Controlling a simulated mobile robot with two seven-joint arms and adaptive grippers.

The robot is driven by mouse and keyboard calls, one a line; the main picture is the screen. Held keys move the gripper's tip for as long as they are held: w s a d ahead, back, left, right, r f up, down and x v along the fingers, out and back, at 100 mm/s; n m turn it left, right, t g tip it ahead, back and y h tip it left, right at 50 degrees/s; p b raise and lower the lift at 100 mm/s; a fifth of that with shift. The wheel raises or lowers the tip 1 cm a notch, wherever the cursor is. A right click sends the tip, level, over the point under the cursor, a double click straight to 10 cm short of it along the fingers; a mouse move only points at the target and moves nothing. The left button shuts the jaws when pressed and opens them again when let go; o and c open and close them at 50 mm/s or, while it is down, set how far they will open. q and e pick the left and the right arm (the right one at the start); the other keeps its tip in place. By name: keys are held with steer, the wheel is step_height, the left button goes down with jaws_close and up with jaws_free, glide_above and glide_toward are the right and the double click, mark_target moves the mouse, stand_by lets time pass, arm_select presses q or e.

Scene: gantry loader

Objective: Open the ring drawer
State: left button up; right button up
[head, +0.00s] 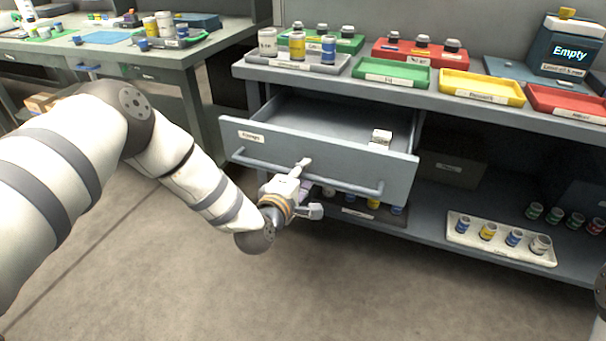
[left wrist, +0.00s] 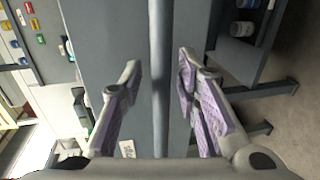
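The ring drawer (head: 300,150) is a grey drawer under the bench top, with a small label at its front left. It is pulled out, and its inside shows. Its long bar handle (head: 345,184) runs across the lower front. My left gripper (head: 306,186) is at the middle of this handle. In the left wrist view the handle (left wrist: 160,110) passes between the two spread fingers of the left gripper (left wrist: 159,62), with a gap on both sides. A small white labelled box (head: 381,137) lies at the right inside the drawer. My right gripper is out of view.
The bench top above holds a grey tray (head: 258,61) and green, red and yellow trays. On the lower shelf stands a white tray (head: 460,236) with several small jars. A second bench (head: 185,55) stands at the back left. The floor before the drawer is clear.

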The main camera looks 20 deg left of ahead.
arm_select(q)
steer(key=s+r, duration=0.2)
steer(key=s, duration=0.9)
steer(key=shift+s+a+r, duration=0.15)
steer(key=shift+s+a, duration=0.05)
steer(key=shift+s, duration=0.2)
steer(key=s+d+f+m+g+h+p, duration=0.1)
steer(key=s+d+f+m+g, duration=0.1)
steer(key=s+f+m+g, duration=0.6)
steer(key=s+d+f+m+g+h+p, duration=0.15)
steer(key=s+f, duration=0.45)
steer(key=s, duration=0.6)
steer(key=s+a+m+g+y, duration=0.1)
steer(key=s+m+g, duration=0.3)
steer(key=s, duration=0.7)
steer(key=s+a+m+g+y, duration=0.2)
steer(key=s+a+m+g, duration=0.1)
steer(key=s, duration=0.8)
steer(key=shift+a+f+m+g+p, duration=0.2)
steer(key=shift+a+m+g+p, duration=0.15)
steer(key=shift+a+g, duration=0.55)
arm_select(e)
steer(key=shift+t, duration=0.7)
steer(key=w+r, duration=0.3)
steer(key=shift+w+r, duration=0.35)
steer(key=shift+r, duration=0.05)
